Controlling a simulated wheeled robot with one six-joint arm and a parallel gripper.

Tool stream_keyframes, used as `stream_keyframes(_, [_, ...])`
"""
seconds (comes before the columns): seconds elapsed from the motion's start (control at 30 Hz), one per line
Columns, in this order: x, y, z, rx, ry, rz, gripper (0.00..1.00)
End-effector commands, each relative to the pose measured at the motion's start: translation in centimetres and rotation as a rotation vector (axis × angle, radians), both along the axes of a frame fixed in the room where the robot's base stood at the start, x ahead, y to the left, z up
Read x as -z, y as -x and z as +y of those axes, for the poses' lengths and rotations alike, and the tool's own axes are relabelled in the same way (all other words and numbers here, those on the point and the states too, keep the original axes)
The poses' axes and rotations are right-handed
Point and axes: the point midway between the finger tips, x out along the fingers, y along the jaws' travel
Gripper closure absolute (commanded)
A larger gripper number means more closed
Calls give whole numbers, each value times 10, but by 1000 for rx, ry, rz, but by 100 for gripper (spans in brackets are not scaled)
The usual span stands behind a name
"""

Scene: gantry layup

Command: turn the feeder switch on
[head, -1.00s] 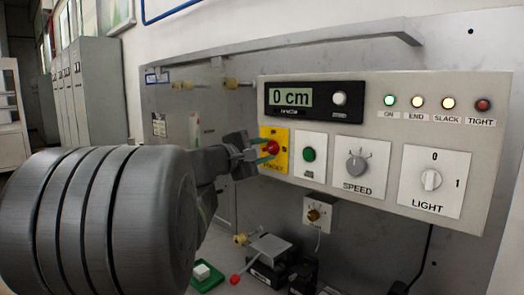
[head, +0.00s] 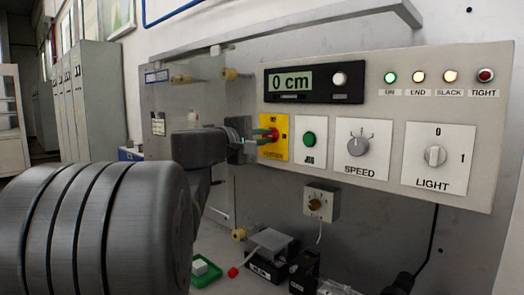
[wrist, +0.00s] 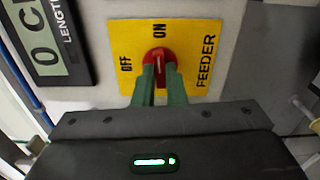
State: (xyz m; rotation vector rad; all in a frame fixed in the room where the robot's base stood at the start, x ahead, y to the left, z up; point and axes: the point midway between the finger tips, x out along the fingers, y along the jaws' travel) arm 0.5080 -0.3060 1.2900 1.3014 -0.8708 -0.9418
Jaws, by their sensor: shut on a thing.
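The feeder switch is a red rotary knob (head: 272,134) on a yellow plate (head: 272,153) at the left end of the control panel. In the wrist view the red knob (wrist: 159,55) is seen up close, with OFF at its left and ON above it. Its pale mark and grip bar line up roughly with ON, as far as the fingers let me see. My gripper (head: 266,134) has its green fingertips shut on the knob, one on each side. They also show in the wrist view (wrist: 159,80), hiding part of the knob.
The panel (head: 370,100) also carries a length display (head: 292,82), a green jog button (head: 309,139), a speed dial (head: 359,143) and a light switch (head: 435,156). Below are a small box with a dial (head: 321,202) and a green tray (head: 205,270).

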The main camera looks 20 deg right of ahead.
Motion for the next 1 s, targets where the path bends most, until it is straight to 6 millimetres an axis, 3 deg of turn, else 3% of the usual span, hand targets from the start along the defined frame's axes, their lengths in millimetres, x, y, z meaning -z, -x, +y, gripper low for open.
stream_keyframes(0.57, [1,0,0,-1,-39,-88,100])
stream_keyframes(0.6, [1,0,0,-1,-39,-88,83])
stream_keyframes(0.7, [1,0,0,-1,-38,-87,67])
stream_keyframes(1.0, [0,0,2,-1,-37,-87,67])
